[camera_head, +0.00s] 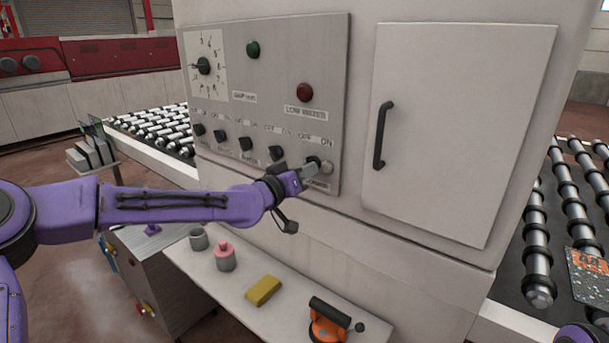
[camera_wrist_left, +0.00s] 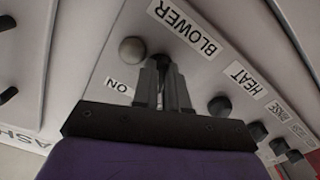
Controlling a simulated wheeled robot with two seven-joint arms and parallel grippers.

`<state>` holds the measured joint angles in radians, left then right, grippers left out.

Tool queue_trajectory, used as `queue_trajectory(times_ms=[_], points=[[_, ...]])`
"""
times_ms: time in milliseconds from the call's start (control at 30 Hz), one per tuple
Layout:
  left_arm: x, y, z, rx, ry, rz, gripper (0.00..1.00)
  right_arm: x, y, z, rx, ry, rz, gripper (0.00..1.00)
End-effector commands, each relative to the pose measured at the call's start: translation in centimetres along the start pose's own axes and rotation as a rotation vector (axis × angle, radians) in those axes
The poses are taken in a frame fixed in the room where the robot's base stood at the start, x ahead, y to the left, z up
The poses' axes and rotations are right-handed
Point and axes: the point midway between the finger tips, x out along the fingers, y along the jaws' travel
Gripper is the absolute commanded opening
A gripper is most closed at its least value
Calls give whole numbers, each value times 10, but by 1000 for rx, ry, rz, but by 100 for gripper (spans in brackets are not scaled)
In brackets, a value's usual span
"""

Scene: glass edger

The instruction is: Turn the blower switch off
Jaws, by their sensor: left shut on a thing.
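The blower switch (camera_wrist_left: 161,62) is a dark knob under the BLOWER label in the left wrist view, with an ON label beside it. It is at the right end of the row of switches on the grey control panel (camera_head: 334,75). My left gripper (camera_head: 311,168) is at this switch. In the left wrist view its fingers (camera_wrist_left: 162,85) are shut on the knob and hide most of it, so I cannot tell which way it points. A round pale button or lamp (camera_wrist_left: 132,50) sits just beside the fingers. My right gripper is not in view.
Other dark switches (camera_head: 246,143) run left along the panel. A cabinet door with a black handle (camera_head: 381,135) is to the right. Below, a shelf holds a yellow block (camera_head: 263,290), a pink-topped pot (camera_head: 225,257) and an orange-and-black tool (camera_head: 328,322). Roller conveyors flank the machine.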

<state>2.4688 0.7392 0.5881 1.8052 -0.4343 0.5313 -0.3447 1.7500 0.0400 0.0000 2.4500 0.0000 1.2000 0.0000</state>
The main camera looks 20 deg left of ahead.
Motion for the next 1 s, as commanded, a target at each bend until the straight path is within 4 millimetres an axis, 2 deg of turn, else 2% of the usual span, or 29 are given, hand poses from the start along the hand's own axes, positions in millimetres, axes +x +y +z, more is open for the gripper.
queue_trajectory(times_ms=[400, 933, 967, 1000], points=[[0, 1, 1, -174, -1, -1, 0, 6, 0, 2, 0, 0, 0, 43], [0, 1, 0, -196, -1, 0, 0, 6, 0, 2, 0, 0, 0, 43], [0, 1, 0, -196, -1, 0, 19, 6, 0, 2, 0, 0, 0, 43], [0, 1, 0, -195, -1, 0, 32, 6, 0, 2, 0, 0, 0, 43]])
